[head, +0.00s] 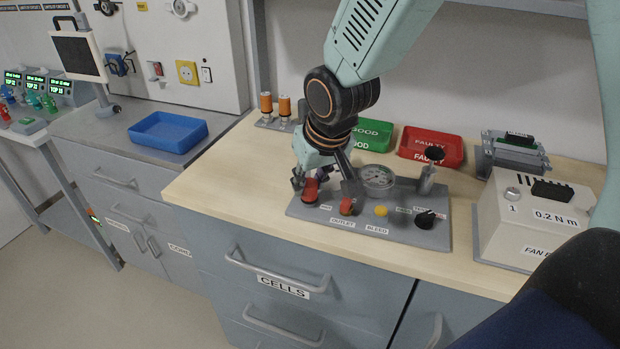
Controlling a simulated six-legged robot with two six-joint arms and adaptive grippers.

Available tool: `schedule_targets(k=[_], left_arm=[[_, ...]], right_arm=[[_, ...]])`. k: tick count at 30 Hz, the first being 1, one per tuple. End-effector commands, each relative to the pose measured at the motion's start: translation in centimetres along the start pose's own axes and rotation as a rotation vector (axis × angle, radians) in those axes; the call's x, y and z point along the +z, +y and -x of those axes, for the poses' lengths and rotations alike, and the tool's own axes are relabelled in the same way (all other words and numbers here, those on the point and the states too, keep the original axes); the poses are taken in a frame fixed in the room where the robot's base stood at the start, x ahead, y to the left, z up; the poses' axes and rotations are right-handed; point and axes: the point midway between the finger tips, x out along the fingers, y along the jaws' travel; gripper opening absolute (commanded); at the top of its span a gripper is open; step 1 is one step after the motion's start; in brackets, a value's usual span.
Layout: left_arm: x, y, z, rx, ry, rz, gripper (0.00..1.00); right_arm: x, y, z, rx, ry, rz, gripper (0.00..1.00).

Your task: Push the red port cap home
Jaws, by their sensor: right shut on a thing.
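The red port cap (310,190) is at the left end of a grey panel (300,212) on the wooden bench. My right gripper (316,184) reaches down from above and is shut on the red cap. The fingers partly cover the cap, so I cannot tell how far it sits in its port. A second, orange-red cap (346,207) stands just right of it, above the label OUTLET. My left gripper is not in view.
The panel also bears a yellow button (381,210), a black knob (426,219), a round gauge (378,180) and an upright black-topped lever (433,155). Green (372,134) and red (430,146) trays stand behind. A torque box (530,215) is at right. The bench's front left is clear.

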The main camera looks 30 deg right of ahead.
Motion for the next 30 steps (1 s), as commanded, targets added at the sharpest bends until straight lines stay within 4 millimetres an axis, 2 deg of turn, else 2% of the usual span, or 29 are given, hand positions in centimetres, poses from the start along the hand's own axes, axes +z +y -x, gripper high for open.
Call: schedule_targets(k=[6, 7, 16, 25, 30], left_arm=[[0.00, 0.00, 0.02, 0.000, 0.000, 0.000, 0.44], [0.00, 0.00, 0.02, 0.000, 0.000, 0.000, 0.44], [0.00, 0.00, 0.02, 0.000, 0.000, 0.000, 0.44], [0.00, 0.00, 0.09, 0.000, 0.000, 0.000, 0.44], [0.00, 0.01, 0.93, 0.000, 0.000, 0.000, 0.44]], right_arm=[[0.01, 0.00, 0.00, 0.000, -0.001, 0.000, 0.15], [0.01, 0.00, 0.00, 0.000, -0.001, 0.000, 0.30], [0.01, 0.00, 0.01, 0.000, -0.001, 0.000, 0.55], [-0.02, 0.00, 0.07, 0.000, -0.001, 0.000, 0.55], [-0.35, 0.00, 0.86, 0.000, 0.000, 0.000, 0.55]])
